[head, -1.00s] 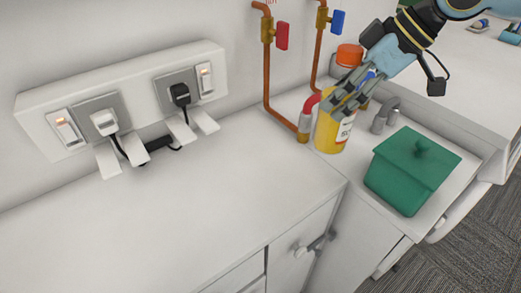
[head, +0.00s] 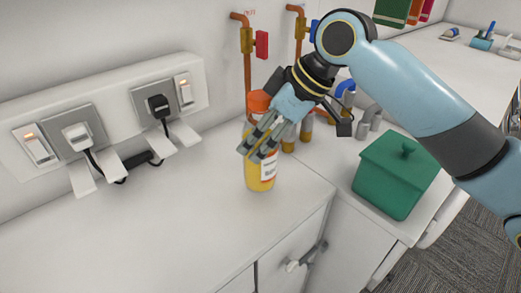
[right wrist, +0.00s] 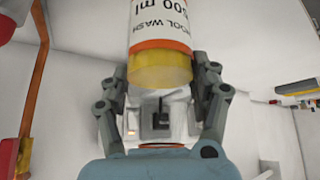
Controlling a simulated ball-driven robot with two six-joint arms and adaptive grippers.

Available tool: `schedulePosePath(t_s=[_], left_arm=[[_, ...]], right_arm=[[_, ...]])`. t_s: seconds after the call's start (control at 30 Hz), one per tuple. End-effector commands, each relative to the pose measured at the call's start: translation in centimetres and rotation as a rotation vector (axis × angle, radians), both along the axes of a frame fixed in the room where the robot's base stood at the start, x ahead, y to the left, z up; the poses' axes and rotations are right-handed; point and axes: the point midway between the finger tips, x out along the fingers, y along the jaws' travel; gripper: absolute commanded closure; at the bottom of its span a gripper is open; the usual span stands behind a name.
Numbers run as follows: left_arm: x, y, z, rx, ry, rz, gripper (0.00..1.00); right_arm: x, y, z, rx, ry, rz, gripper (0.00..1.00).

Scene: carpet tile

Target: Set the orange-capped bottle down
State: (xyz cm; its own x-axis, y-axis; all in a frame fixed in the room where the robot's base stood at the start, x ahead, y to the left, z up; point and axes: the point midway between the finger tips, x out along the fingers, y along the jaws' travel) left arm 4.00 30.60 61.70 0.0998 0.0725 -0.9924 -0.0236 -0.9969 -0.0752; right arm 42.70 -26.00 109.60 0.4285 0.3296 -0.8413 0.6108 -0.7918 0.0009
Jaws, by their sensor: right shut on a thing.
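The orange-capped bottle (head: 262,178) has a yellow body, a white label and an orange cap (head: 258,103). In the head view it is roughly upright at the right part of the white counter (head: 190,215). My right gripper (head: 258,148) is shut on its body, and the fingers hide part of it. I cannot tell whether its base touches the counter. In the right wrist view the bottle (right wrist: 160,45) shows between the fingers (right wrist: 160,92), with its label and yellow lower part visible. My left gripper is not in view.
A green lidded box (head: 395,178) stands to the right, near grey taps (head: 368,120). Copper pipes with a red valve handle (head: 262,44) run down the wall behind. A socket panel (head: 110,105) with plugs is at the left.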

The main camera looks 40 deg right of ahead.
Motion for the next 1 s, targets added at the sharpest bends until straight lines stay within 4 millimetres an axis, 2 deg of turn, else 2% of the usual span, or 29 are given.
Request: schedulePosePath(t_s=[0.23,0.63,0.67,0.83,1.0], left_arm=[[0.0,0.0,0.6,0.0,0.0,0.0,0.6],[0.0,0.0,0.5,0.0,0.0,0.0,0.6],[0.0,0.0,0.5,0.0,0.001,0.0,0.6],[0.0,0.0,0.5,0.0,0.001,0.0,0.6],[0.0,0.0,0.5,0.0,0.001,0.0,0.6]], right_arm=[[-0.1,0.1,-3.4,0.002,0.002,-0.001,0.91],[-0.1,0.0,-4.1,0.0,0.0,0.0,0.91],[-0.1,0.0,-4.1,-0.001,0.002,0.0,0.34],[-0.1,0.0,-4.1,-0.001,0.002,-0.001,0.13],[-0.1,0.0,-4.1,-0.001,0.002,-0.001,0.13]])
